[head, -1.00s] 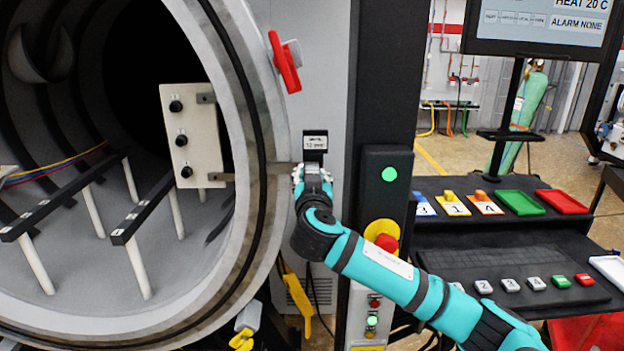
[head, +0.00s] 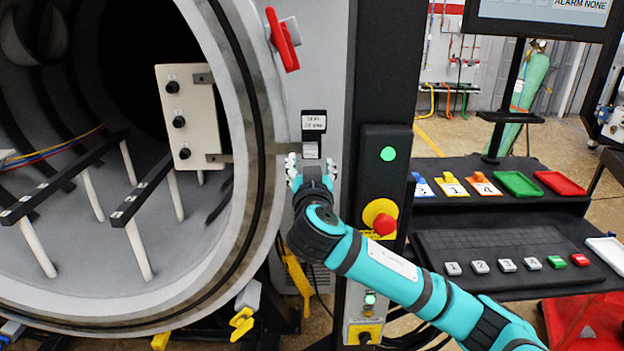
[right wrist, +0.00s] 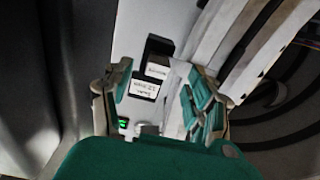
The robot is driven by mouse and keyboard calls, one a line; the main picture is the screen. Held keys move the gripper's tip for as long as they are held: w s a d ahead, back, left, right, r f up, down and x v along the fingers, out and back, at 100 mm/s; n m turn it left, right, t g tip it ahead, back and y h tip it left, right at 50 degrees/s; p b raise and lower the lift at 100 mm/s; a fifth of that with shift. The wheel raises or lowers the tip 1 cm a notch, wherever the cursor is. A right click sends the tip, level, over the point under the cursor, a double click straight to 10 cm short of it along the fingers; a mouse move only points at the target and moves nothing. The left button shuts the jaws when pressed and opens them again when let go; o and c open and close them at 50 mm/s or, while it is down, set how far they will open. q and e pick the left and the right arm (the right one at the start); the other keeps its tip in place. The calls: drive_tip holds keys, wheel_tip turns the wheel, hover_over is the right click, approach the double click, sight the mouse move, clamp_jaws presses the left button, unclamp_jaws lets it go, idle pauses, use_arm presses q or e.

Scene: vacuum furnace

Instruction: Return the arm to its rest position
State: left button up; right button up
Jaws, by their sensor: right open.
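My right arm comes in from the lower right in the head view. Its right gripper (head: 312,165) is open, with its fingers spread and nothing seen between them. It is in front of the grey furnace panel, just below a small black device with a white label (head: 314,122). In the right wrist view the right gripper (right wrist: 160,95) has its fingers apart, with the white label (right wrist: 144,91) and a small green light (right wrist: 123,123) seen through the gap. Whether a fingertip touches the panel cannot be told. My left gripper is not in view.
The round furnace opening (head: 262,215) lies left of the gripper, with a white knobbed plate (head: 190,115) inside. A red handle (head: 281,42) is above. A black post with a red emergency button (head: 386,224) is close on the right. A console (head: 470,238) with buttons and trays stands further right.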

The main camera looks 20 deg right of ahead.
drive_tip(key=v, duration=0.7)
drive_tip(key=s+f+n+g+y, duration=0.15)
drive_tip(key=s+f+g, duration=0.35)
drive_tip(key=f, duration=0.7)
drive_tip(key=s+f+n+g+y, duration=0.1)
drive_tip(key=s+f+g+y, duration=0.1)
drive_tip(key=s+f, duration=0.75)
drive_tip(key=s+d+f+n+g+y, duration=0.25)
drive_tip(key=s+f+g, duration=0.45)
drive_tip(key=s+f, duration=1)
drive_tip(key=s+f+g, duration=0.1)
drive_tip(key=s+f, duration=0.1)
drive_tip(key=f, duration=1.1)
drive_tip(key=s+f, duration=0.3)
drive_tip(key=f, duration=1.1)
drive_tip(key=s+d+f+g+h, duration=0.1)
drive_tip(key=s+d+f, duration=0.2)
drive_tip(key=s+f, duration=1)
drive_tip(key=shift+s+d+f, duration=0.3)
drive_tip(key=shift+s+f, duration=0.1)
drive_tip(key=shift+s, duration=0.8)
